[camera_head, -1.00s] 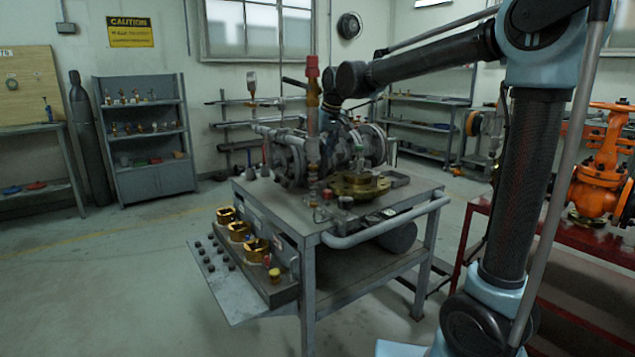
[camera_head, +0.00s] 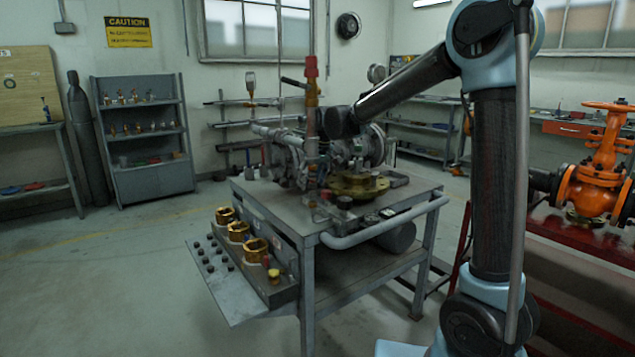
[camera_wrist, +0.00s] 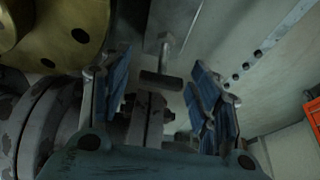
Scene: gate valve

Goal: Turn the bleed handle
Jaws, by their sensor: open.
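In the wrist view my gripper (camera_wrist: 160,62) is open, with one blue-padded finger at each side of the picture's middle. A dark T-shaped handle (camera_wrist: 161,80) on a grey stem shows between the fingers, apart from both. It looks like the bleed handle, but I cannot be sure. A worn grey metal part shows below it. In the head view the valve assembly (camera_head: 285,158) stands on a grey bench (camera_head: 290,207).
An orange valve (camera_head: 596,180) stands on a red table at the right. In the wrist view a brass disc (camera_wrist: 75,30) and grey flanges (camera_wrist: 45,125) crowd the left side.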

